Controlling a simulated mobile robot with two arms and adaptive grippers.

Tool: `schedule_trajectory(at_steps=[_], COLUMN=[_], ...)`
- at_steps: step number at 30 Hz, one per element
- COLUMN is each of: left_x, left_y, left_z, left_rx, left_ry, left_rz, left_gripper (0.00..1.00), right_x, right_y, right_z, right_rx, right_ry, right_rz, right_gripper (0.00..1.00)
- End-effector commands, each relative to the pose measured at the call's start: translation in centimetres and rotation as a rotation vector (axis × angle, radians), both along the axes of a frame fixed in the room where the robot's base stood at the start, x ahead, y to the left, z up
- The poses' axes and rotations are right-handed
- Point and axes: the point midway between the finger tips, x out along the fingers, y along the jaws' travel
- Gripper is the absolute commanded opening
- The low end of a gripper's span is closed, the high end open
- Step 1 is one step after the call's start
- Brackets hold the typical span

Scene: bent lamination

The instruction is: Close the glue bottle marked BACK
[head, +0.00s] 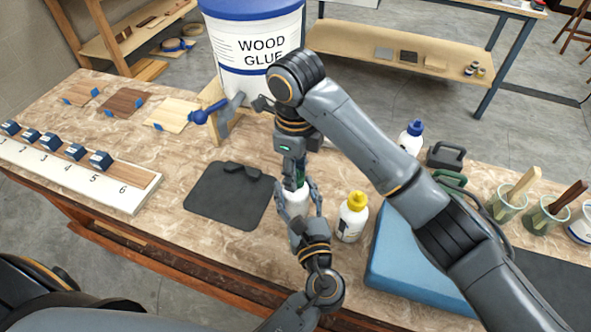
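A white glue bottle (297,201) stands upright near the middle of the table, with a green cap (301,172) at its top. Its label is hidden, so I cannot read BACK on it. My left gripper (299,205) comes from below in the head view, and its fingers are shut around the bottle's body. My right gripper (292,172) points down from above, with its fingers at the green cap, seemingly closed on it. The fingers partly hide the cap, and I cannot tell how far down it sits.
A yellow-capped bottle (352,217) stands just right. A blue-capped bottle (410,138) is farther back. A dark mat (229,195) lies left, a blue pad (420,262) right. The big wood glue bucket (250,50) stands behind. Numbered blocks on a board (115,187) are far left.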

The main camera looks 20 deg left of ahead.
Motion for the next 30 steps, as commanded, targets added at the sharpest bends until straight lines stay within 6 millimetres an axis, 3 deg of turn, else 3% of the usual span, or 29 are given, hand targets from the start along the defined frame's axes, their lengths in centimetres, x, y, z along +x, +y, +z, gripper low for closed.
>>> schedule_trajectory(at_steps=[1,3,12,21,30], left_x=[0.0,0.0,0.0,0.0,0.0], left_y=[0.0,0.0,0.0,0.0,0.0], left_z=[0.0,0.0,0.0,0.0,0.0], left_rx=[-0.001,-0.001,-0.001,-0.001,0.000], left_ry=[0.001,0.001,0.001,0.001,0.000], left_rz=[-0.001,-0.001,0.000,0.000,0.000], left_gripper=[0.00,0.00,0.00,0.00,0.00], right_x=[0.1,0.1,0.0,0.2,0.0], right_y=[0.0,0.0,0.0,-0.1,0.0], right_z=[0.1,0.1,0.2,3.9,4.5], right_rx=[0.002,0.001,0.000,-0.001,-0.001], right_ry=[-0.002,-0.002,-0.001,-0.005,0.000], right_rz=[0.000,0.000,0.002,0.001,0.001], right_gripper=[0.45,0.55,0.55,0.55,0.55])
